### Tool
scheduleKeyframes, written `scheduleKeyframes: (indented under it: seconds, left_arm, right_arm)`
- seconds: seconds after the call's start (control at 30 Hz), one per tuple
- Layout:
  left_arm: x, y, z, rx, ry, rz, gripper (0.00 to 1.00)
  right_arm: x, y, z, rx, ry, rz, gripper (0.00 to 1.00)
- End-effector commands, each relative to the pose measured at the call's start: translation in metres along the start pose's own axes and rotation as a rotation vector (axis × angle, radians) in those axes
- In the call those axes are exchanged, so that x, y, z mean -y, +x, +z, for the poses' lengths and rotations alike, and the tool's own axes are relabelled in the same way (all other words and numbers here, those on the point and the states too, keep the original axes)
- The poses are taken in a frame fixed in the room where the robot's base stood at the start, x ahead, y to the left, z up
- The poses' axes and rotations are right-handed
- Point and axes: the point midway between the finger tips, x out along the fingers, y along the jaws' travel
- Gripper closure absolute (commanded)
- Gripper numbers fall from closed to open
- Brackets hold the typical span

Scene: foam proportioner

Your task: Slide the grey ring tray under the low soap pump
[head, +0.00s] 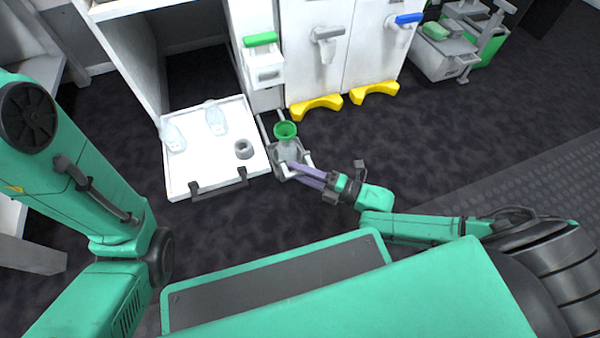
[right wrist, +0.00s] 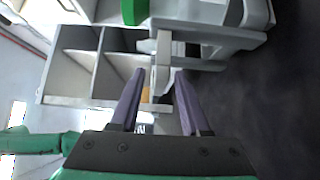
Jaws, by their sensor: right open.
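The grey ring tray (head: 288,154) stands pulled out on rails in front of the cabinet, with a green funnel (head: 285,130) on it. It also shows at the top of the right wrist view (right wrist: 215,35). A soap pump with a green lever (head: 260,40) and a white body (head: 265,68) is on the cabinet front behind the tray. My right gripper (head: 291,169) is open, its purple fingers at the tray's near side. In the right wrist view, a pale bar of the tray lies ahead between the fingers (right wrist: 158,85); contact is unclear. My left gripper is out of view.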

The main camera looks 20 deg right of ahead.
Motion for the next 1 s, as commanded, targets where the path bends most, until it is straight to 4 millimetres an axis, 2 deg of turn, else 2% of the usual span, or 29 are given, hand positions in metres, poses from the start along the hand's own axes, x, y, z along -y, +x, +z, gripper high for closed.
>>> scheduleKeyframes:
  seconds: [0.07,0.1,0.17,0.2,0.23,1.0]
  left_arm:
    - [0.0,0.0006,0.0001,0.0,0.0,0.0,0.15]
    - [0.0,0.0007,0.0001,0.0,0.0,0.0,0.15]
    - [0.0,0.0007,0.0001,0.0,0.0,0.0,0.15]
    - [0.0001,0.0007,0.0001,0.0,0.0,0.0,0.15]
    - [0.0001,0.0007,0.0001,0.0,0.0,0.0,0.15]
    - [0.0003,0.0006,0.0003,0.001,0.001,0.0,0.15]
  right_arm:
    - [-0.0004,-0.0002,0.0001,0.0,0.0,0.0,0.54]
    - [-0.0004,-0.0003,0.0001,0.0,0.0,0.0,0.58]
    - [-0.0003,-0.0004,0.0002,0.0,0.0,0.0,0.8]
    - [-0.0003,-0.0004,0.0002,0.001,0.0,0.0,0.96]
    - [-0.0003,-0.0004,0.0002,0.001,0.0,0.0,1.0]
    - [0.0006,-0.0011,0.0005,0.001,0.0,-0.002,1.0]
